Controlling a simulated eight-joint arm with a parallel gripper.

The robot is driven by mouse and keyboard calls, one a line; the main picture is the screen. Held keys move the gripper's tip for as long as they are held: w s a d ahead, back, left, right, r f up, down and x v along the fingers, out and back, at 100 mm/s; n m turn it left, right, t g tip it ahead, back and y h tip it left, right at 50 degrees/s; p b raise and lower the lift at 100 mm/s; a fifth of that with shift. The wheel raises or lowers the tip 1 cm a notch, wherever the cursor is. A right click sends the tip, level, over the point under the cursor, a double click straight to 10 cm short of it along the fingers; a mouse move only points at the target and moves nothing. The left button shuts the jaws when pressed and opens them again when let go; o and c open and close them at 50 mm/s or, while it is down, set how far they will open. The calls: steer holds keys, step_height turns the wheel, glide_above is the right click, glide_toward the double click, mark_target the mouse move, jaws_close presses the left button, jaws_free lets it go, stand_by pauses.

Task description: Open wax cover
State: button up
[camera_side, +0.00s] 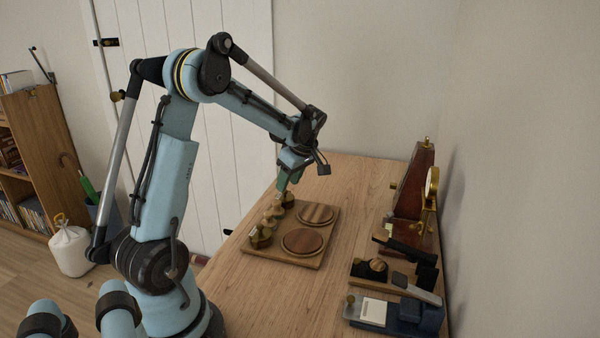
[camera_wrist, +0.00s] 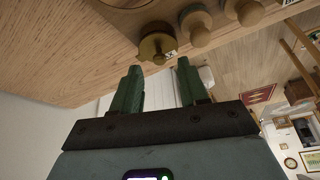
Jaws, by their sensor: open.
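I cannot tell which part is the wax cover. My gripper (camera_side: 283,186) is over the far end of the knob row. In the wrist view its green fingers (camera_wrist: 158,69) are open and empty. A brass knob (camera_wrist: 154,46) with a small label lies just beyond the fingertips, apart from them, with rounded wooden knobs (camera_wrist: 196,27) beside it.
A dark wooden metronome-like case (camera_side: 413,190) and a gold round piece (camera_side: 431,187) stand at the table's right side. Trays with small tools (camera_side: 373,311) lie in front of them. Bare tabletop (camera_side: 365,190) shows behind the board. A wall closes the right side.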

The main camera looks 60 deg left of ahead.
mark_target(285, 193)
steer(key=shift+x, duration=1.1)
jaws_close()
